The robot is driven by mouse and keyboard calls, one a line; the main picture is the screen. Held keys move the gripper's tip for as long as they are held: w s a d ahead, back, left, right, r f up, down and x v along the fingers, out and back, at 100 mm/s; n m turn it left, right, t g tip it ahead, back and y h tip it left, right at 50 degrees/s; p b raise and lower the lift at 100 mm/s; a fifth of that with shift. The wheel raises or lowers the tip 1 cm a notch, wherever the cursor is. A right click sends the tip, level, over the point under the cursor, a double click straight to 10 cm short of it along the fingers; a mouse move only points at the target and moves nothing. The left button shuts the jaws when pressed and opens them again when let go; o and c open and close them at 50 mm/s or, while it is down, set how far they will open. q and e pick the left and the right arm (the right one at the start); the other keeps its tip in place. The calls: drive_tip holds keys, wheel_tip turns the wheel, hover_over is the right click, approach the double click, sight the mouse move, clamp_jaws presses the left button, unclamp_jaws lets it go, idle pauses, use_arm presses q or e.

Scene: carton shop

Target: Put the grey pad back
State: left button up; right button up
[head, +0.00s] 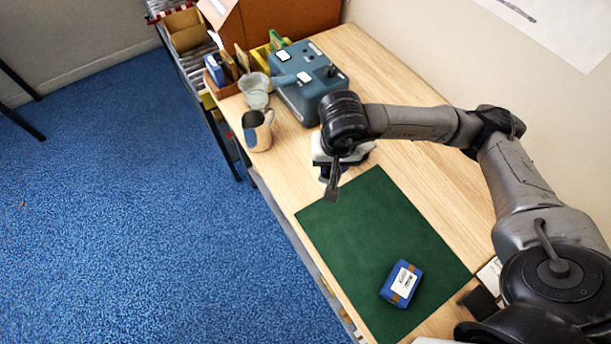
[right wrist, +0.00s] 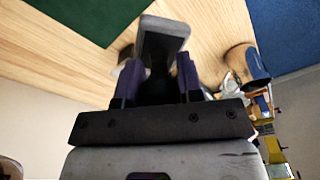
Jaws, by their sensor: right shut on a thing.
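My right gripper (head: 328,172) is over the table, at the far left corner of the green mat (head: 385,240). In the right wrist view my right gripper (right wrist: 159,68) is shut on the grey pad (right wrist: 163,37), a flat dark-grey block that sticks out beyond the fingers. The held grey pad (head: 332,189) also shows in the head view as a small grey piece hanging below the fingers, apparently above the mat edge. The part between the fingers is hidden. My left gripper is not in view.
A blue box with a white label (head: 402,283) lies on the mat. A carton (head: 275,28) and shelving are behind. Most of the mat is bare.

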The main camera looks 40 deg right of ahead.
drive_tip(key=f, duration=0.1)
drive_tip(key=d+f+m+b, duration=0.1)
drive_tip(key=d+f+m, duration=0.1)
drive_tip(key=f, duration=0.1)
drive_tip(key=shift+d+b, duration=0.25)
drive_tip(key=shift+b, duration=0.1)
drive_tip(key=shift+m, duration=0.3)
drive_tip(key=w+f, duration=0.2)
drive_tip(key=w, duration=0.1)
drive_tip(key=w+f+p, duration=0.1)
drive_tip(key=w+f, duration=0.1)
drive_tip(key=w, duration=0.2)
drive_tip(key=w+f+p, duration=0.1)
drive_tip(key=w+f, duration=0.2)
drive_tip(key=w, duration=0.1)
drive_tip(key=shift+w+d, duration=0.1)
drive_tip(key=shift+f+p, duration=0.75)
drive_tip(key=shift+f, duration=1.15)
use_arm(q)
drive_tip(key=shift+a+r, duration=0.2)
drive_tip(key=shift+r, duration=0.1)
use_arm(e)
drive_tip(key=shift+f, duration=0.1)
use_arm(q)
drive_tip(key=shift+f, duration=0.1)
use_arm(e)
drive_tip(key=shift+f, duration=0.1)
